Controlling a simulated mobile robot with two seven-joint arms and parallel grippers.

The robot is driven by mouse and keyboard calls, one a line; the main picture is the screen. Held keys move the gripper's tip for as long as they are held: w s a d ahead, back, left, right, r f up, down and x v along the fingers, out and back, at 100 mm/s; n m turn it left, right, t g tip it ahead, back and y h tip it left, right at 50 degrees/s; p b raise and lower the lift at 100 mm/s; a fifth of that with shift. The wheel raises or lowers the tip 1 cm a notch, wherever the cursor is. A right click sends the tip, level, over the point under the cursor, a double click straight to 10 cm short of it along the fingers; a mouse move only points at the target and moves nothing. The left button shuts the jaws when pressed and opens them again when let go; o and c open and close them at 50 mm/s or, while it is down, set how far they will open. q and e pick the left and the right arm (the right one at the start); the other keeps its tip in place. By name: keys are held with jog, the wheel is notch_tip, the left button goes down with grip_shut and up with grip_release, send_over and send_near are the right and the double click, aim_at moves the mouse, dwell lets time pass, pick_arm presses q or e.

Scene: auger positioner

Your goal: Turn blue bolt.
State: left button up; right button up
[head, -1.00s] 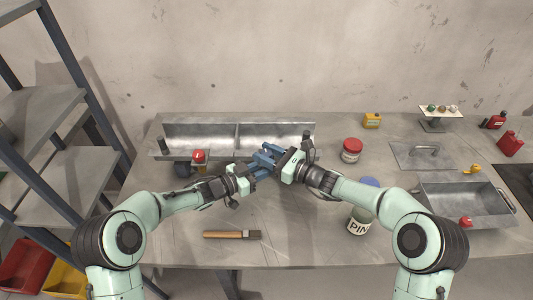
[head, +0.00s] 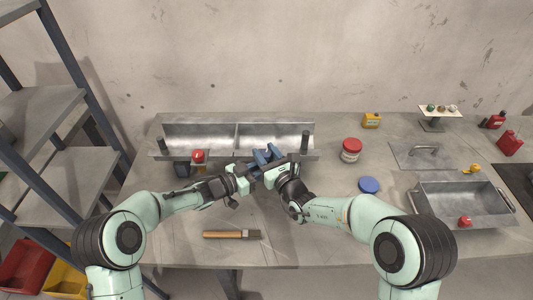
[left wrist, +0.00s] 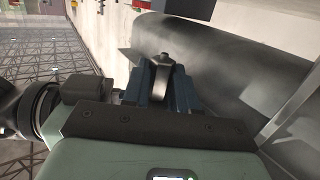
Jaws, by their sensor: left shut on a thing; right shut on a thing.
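Blue parts (head: 268,155) show between my two grippers at the front edge of the metal trough. They are small and crowded, so I cannot tell where the blue bolt ends and the fingers begin. My left gripper (head: 256,172) reaches in from the left and is shut. My right gripper (head: 272,166) is shut close against it, its wrist lower right. In the left wrist view, my left gripper (left wrist: 160,88) has its blue-grey fingers closed around a dark grey piece (left wrist: 164,68); the bolt is not clearly separate there.
The long trough (head: 200,132) stands behind the grippers, with a red knob (head: 198,156) at its front left. A brush (head: 230,234) lies in front. A red-lidded jar (head: 351,150), a blue lid (head: 368,185) and a metal tray (head: 465,203) are to the right.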

jog(key=shift+a+f+h, duration=0.1)
jog(key=shift+f+h, duration=0.05)
jog(key=shift+h, duration=0.15)
dwell(0.4)
jog(key=o, duration=1)
jog(key=shift+c, duration=0.2)
jog(key=shift+s, duration=0.1)
jog(key=v, duration=1.2)
jog(key=shift+f, duration=0.1)
